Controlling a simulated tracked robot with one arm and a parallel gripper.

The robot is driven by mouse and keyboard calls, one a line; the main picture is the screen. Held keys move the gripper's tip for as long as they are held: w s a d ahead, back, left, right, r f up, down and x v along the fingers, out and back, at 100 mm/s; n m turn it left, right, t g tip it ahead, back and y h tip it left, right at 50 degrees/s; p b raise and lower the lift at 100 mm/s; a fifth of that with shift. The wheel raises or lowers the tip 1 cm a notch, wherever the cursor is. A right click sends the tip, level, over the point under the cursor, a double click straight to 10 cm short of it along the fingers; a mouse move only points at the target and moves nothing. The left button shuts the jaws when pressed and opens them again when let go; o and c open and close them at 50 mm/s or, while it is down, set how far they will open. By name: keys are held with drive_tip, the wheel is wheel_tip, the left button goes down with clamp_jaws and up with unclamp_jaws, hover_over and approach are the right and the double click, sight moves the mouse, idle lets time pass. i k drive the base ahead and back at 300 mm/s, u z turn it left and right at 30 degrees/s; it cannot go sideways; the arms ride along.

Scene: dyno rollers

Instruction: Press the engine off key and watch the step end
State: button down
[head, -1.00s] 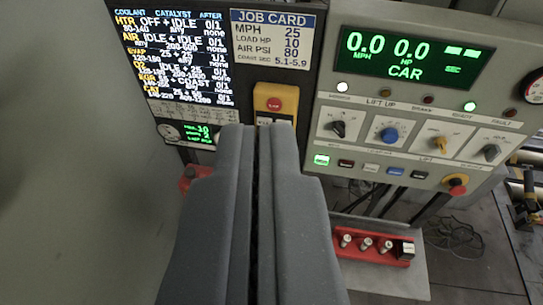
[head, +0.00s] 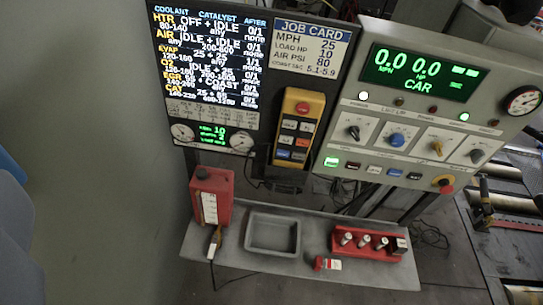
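The yellow key pendant (head: 287,121) hangs below the job card, between the black screen panel and the grey console. It has a red round button (head: 302,108) at its top and several small white, red and blue keys (head: 289,141) below. The key labels are too small to read, so I cannot tell which is the engine off key. Nothing stands in front of the pendant. My gripper's fingers do not show now. A blurred grey-blue shape (head: 14,240) at the left edge cannot be identified. The console display (head: 424,73) reads 0.0 MPH, 0.0 HP and CAR.
The screen panel (head: 208,60) and job card (head: 309,48) stand behind. Below is a grey shelf (head: 320,271) with an empty tray (head: 273,253), a red box (head: 211,201) with a cable, and a red holder (head: 373,257). The knobbed console (head: 400,166) is at right; rollers lie beyond.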

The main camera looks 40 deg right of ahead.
sight(296, 155)
drive_tip(key=z, duration=0.05)
drive_tip(key=k, duration=0.9)
drive_tip(key=z, duration=0.7)
drive_tip(key=i, duration=1)
drive_tip(key=u, duration=0.05)
